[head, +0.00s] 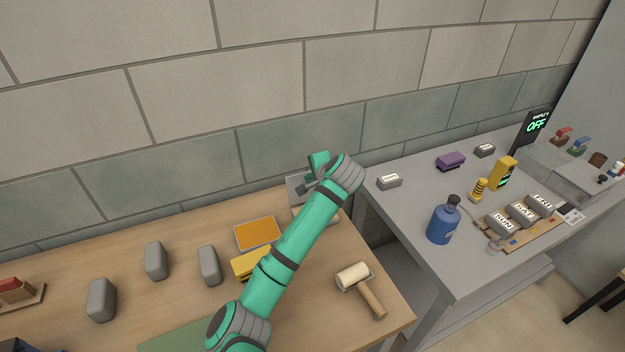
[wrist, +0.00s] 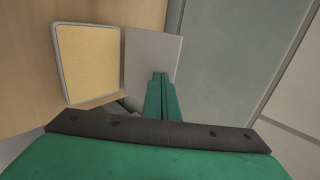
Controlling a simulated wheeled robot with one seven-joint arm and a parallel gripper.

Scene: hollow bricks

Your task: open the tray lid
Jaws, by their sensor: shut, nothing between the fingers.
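My gripper (head: 308,186) is at the back right of the wooden table, beside a grey plate (head: 293,184) that looks raised against the wall side. In the wrist view, the closed green fingers (wrist: 161,76) lie over or in front of the grey plate (wrist: 148,50), and nothing shows between them. I take this plate to be the tray lid. A pale part (head: 329,218) below it, mostly hidden by my arm, may be the tray. Whether the fingers touch the plate cannot be told.
An orange pad with a grey rim (head: 257,233) lies left of the plate. A yellow object (head: 247,265) and a mallet (head: 355,277) lie nearer. Several grey blocks (head: 156,261) stand left. The grey bench (head: 400,215) is right, and the block wall (head: 200,165) is close behind.

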